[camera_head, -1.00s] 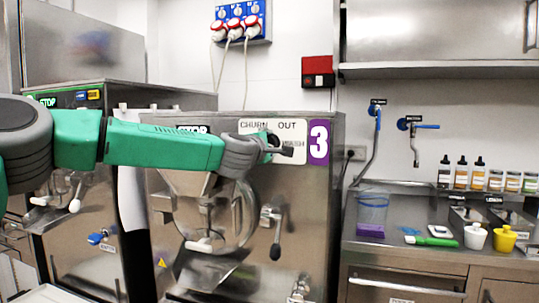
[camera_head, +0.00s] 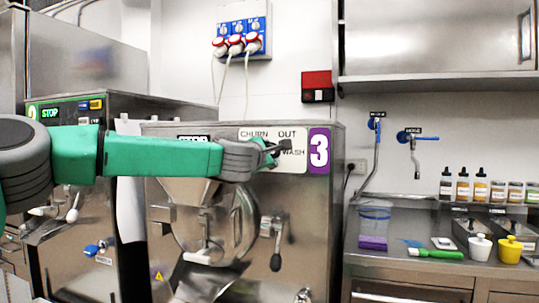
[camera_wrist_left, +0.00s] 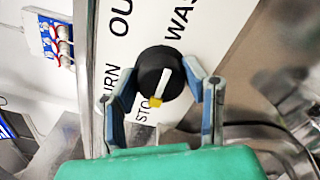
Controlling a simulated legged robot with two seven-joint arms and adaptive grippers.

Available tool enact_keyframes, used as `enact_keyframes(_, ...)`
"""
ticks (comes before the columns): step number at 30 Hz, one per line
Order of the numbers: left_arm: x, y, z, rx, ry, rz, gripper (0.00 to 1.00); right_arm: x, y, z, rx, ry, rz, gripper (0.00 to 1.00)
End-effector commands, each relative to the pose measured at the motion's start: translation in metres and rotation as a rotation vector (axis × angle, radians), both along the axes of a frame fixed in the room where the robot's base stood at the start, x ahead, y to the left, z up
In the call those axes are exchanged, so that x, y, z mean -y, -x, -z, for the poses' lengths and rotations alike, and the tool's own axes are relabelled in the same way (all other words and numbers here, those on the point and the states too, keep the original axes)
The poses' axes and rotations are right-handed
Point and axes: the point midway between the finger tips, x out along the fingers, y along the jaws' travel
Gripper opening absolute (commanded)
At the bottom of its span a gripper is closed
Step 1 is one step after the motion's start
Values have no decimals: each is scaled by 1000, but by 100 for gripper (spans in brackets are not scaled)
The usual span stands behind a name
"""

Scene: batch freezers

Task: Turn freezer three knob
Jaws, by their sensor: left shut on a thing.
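Freezer three (camera_head: 325,200) is a steel machine with a purple "3" label (camera_head: 319,150). Its white panel (camera_head: 258,133) reads CHURN, OUT and WASH. In the left wrist view the knob (camera_wrist_left: 152,70) is black and round, with a white pointer line and a yellow mark at one end, near the STOP lettering. My left gripper (camera_head: 279,150) is at this panel. In the left wrist view its two fingers (camera_wrist_left: 160,82) are on either side of the knob, shut on it. In the head view the gripper hides the knob. My right gripper is not in view.
A handle (camera_head: 275,240) and a round front door (camera_head: 215,230) are below the panel. Another freezer (camera_head: 85,200) stands at the left. At the right, a counter (camera_head: 400,262) holds bottles, cups and a green-handled tool (camera_head: 435,254). Blue taps (camera_head: 410,136) are on the wall.

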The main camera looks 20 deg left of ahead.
Motion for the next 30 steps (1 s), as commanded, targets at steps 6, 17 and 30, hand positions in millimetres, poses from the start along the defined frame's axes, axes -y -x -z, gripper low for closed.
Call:
enact_keyframes(6, -2, -1, 3, -5, 2, -3, 60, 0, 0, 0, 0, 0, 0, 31)
enact_keyframes(17, -1, 3, 0, -1, 0, -1, 60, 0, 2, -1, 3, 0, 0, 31)
enact_keyframes(30, -4, 70, 1, -2, 0, 1, 60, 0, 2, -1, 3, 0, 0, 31)
